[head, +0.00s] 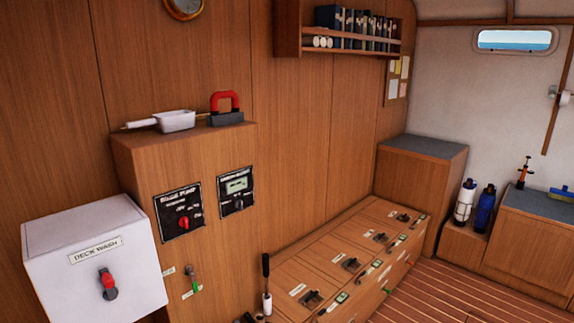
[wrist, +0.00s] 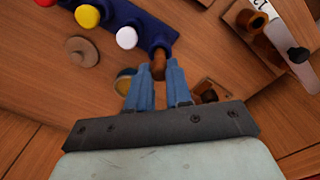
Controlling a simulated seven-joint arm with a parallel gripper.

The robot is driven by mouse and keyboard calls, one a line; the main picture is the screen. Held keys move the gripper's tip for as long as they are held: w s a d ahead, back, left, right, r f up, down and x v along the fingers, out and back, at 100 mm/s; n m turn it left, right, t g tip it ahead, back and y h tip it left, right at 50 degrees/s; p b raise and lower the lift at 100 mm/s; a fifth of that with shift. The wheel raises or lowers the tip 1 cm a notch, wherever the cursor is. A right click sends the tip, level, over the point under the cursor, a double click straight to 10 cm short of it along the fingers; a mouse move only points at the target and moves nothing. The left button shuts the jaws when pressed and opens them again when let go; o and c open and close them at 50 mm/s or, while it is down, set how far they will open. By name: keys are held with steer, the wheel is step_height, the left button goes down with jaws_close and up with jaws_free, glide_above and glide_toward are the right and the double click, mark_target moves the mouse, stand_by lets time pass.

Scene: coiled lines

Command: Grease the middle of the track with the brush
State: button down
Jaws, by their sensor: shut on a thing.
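In the wrist view, my gripper (wrist: 160,75) has its two blue fingers close on either side of a brown rounded wooden piece (wrist: 158,66), and it is shut on that. The piece is at the end of a dark blue bar. I cannot tell whether it is the brush's handle; no bristles show. In the head view my gripper does not show. A white tray (head: 176,121) with a light stick at its left lies on the wooden cabinet's top. I cannot make out the track in either view.
The dark blue bar (wrist: 110,15) carries red, yellow and white knobs. A round wooden knob (wrist: 82,50) is beside it. In the head view, a white deck wash box (head: 92,255) juts out at left, and a low bench (head: 350,260) has several latches. Planked floor is clear at right.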

steer(key=shift+r, duration=2.9)
